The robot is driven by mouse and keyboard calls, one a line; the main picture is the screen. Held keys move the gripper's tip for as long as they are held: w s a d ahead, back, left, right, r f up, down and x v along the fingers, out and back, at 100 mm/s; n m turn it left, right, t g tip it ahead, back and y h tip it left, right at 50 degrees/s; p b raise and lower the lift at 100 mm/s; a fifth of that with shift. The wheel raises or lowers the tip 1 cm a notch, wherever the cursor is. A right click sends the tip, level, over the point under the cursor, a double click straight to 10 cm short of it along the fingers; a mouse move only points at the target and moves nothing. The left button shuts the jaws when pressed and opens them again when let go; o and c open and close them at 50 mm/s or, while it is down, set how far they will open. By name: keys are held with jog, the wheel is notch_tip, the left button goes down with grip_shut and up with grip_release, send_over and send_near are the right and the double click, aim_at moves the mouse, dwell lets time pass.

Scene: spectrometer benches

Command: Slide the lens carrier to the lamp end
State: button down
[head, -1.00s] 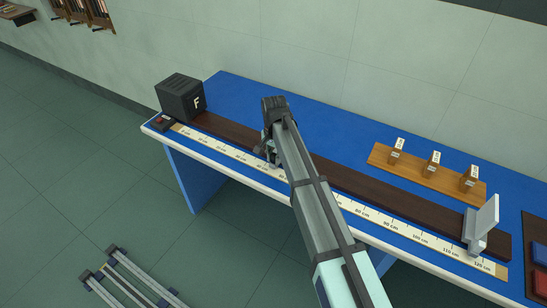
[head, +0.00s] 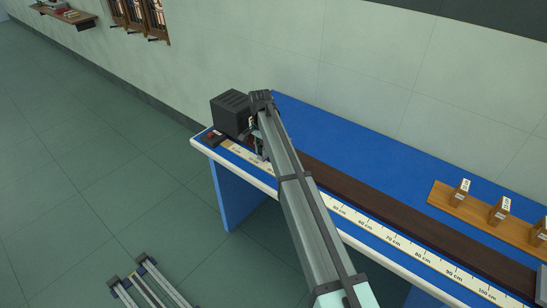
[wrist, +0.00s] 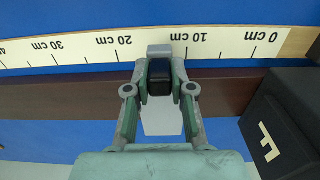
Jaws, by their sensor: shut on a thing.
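The lens carrier (wrist: 160,50) sits on the dark wooden rail (wrist: 60,100). In the wrist view its grey front end reaches the scale between the 10 cm and 20 cm marks, and a pale plate shows below it. My gripper (wrist: 160,82) is shut on the carrier's dark middle part. The black lamp box (wrist: 280,130), marked F, stands at the zero end, a short gap to the right of the carrier in the wrist view. In the head view the lamp box (head: 230,112) is just left of my gripper (head: 259,148), and my arm hides most of the carrier.
The white centimetre scale (head: 395,245) runs along the front of the blue bench (head: 350,145). A small box with a red button (head: 212,137) is at the bench's left end. A wooden board with labelled blocks (head: 460,193) lies at the back right.

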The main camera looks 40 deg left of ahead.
jog(key=shift+s+a, duration=0.1)
jog(key=shift+a, duration=1.95)
jog(key=c, duration=1)
grip_release()
jog(key=shift+a, duration=0.15)
jog(key=shift+r, duration=0.1)
notch_tip(320, 180, up, 12)
